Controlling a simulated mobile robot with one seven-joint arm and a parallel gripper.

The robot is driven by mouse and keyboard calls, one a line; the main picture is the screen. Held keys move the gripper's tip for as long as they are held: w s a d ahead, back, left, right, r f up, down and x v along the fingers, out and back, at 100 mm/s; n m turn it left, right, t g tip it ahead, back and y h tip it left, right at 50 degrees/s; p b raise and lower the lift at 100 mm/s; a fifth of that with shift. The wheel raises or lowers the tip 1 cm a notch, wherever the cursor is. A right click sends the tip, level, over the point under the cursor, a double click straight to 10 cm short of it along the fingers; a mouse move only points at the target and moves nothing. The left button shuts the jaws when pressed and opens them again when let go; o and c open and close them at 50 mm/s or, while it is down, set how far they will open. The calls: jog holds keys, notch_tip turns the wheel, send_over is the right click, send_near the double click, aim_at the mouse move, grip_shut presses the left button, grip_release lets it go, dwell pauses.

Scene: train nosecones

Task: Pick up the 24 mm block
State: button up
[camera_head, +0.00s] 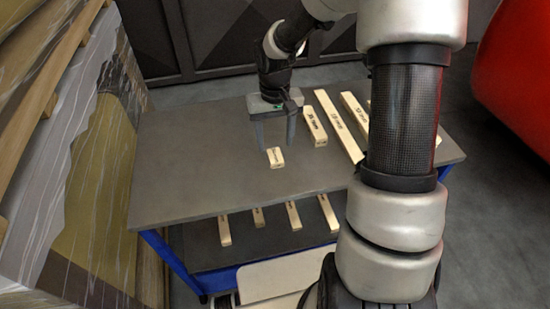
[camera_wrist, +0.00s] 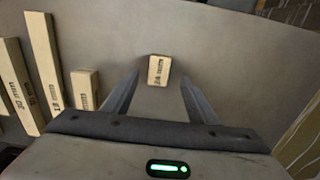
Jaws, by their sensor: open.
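The 24 mm block (camera_head: 275,157) is a short pale wooden block lying on the grey tabletop near its middle. In the wrist view the block (camera_wrist: 159,70) shows a dark printed label, too blurred to read for certain. My gripper (camera_head: 274,147) is open, with its fingers pointing down at the table just behind the block. In the wrist view my gripper (camera_wrist: 160,78) has its two fingers spread left and right, with the block ahead between the lines of the fingers. Nothing is held.
Longer labelled wooden blocks lie to the right, the nearest being a block (camera_head: 313,127) beside my gripper. My arm hides part of that side. The grey tabletop (camera_head: 190,165) is clear to the left. Several blocks (camera_head: 293,215) lie on the lower shelf.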

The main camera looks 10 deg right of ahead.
aim_at(275, 155)
jog(key=shift+w+d+f, duration=0.1)
jog(key=shift+w+f, duration=0.05)
jog(key=shift+f, duration=2.75)
